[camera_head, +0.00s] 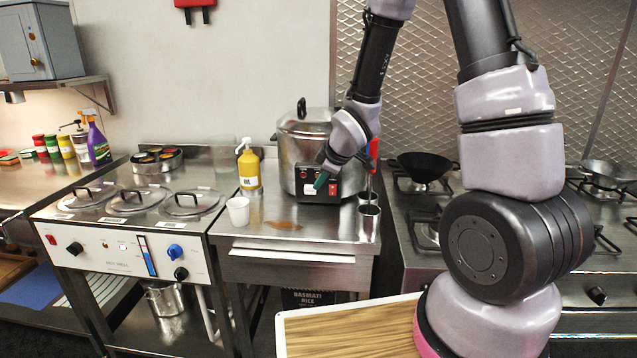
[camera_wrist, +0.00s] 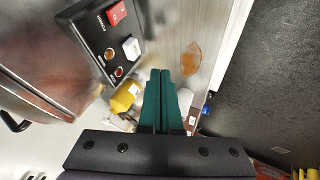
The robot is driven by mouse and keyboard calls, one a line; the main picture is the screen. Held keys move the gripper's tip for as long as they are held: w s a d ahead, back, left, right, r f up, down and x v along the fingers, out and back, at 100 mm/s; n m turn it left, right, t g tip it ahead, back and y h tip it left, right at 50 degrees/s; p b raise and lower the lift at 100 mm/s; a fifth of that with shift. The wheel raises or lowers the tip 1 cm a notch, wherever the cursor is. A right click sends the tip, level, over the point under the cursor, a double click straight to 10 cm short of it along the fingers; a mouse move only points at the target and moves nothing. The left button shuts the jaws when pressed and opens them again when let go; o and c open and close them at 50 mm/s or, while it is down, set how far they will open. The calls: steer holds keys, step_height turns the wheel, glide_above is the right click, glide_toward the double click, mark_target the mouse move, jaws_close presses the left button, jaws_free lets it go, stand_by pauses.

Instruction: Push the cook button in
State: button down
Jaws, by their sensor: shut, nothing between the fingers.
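The rice cooker (camera_head: 308,140) is a large steel pot with a lid, standing on the steel counter. Its black control panel (camera_wrist: 97,38) carries a white square button (camera_wrist: 131,48), which looks like the cook button, a red rocker switch (camera_wrist: 117,12) and two small round lamps. In the head view the panel (camera_head: 345,186) is partly behind my gripper. My gripper (camera_head: 320,182) has green fingers, shut together and empty, in front of the panel. In the wrist view the fingertips (camera_wrist: 160,73) lie beside and below the white button, seemingly apart from it.
A yellow bottle (camera_head: 249,168) and a white cup (camera_head: 238,211) stand left of the cooker. Steel cups (camera_head: 369,222) stand at the counter's right, by a red-handled tool (camera_head: 373,155). A brown spill (camera_head: 284,225) lies on the counter. A wok (camera_head: 424,166) sits on the stove.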

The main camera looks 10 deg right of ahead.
mark_target(310, 191)
steer(key=x, duration=0.8)
steer(key=shift+f, duration=0.2)
steer(key=w, duration=0.1)
steer(key=w+d, duration=0.1)
steer(key=shift+w+r, duration=0.2)
steer(key=shift+w, duration=0.8)
steer(key=shift+w, duration=0.1)
